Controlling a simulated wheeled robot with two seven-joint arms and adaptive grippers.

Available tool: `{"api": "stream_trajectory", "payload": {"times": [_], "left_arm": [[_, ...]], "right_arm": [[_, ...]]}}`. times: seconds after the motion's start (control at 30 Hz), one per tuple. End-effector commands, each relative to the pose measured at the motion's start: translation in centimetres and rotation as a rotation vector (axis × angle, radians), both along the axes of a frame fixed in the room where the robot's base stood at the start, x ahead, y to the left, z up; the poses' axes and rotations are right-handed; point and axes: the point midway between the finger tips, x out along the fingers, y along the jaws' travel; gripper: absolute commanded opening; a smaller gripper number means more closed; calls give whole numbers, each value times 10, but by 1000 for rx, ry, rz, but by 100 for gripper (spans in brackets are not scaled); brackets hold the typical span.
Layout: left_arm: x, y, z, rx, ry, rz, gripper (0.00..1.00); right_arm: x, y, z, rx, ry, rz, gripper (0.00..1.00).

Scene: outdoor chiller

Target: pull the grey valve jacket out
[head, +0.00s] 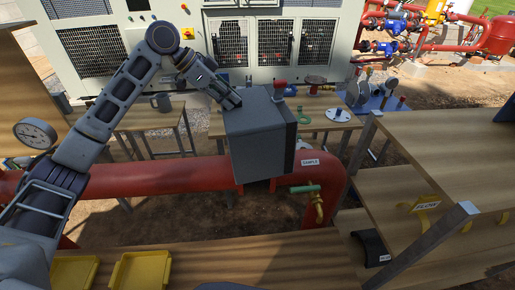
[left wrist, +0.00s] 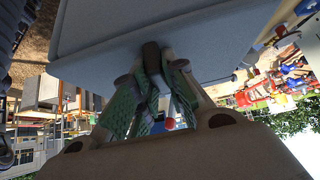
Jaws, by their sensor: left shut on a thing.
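The grey valve jacket (head: 255,133) is a dark grey box over the red pipe (head: 130,183) in the middle of the head view. My left gripper (head: 233,101) is at the jacket's upper left edge. In the left wrist view the jacket (left wrist: 190,38) fills the top as a broad grey-blue surface, and my left gripper (left wrist: 160,75) has its green-padded fingers closed together right against it, on a small dark piece at the jacket. How the fingers grip this piece is partly hidden. The pipe inside the jacket is hidden. My right gripper is not in view.
A green-handled valve (head: 305,189) and a sample label (head: 310,162) are right of the jacket. A wooden shelf (head: 450,155) stands at the right, a wooden bench (head: 230,262) in front with yellow trays (head: 140,270). A gauge (head: 35,133) is at the left. Tables with parts stand behind.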

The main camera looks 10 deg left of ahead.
Motion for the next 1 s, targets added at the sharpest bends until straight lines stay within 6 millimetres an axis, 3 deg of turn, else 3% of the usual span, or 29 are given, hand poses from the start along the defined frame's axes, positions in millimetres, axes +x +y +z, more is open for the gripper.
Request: {"api": "stream_trajectory", "payload": {"times": [1.0], "left_arm": [[0,0,40,-2,-2,0,0]], "right_arm": [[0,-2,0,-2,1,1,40]]}}
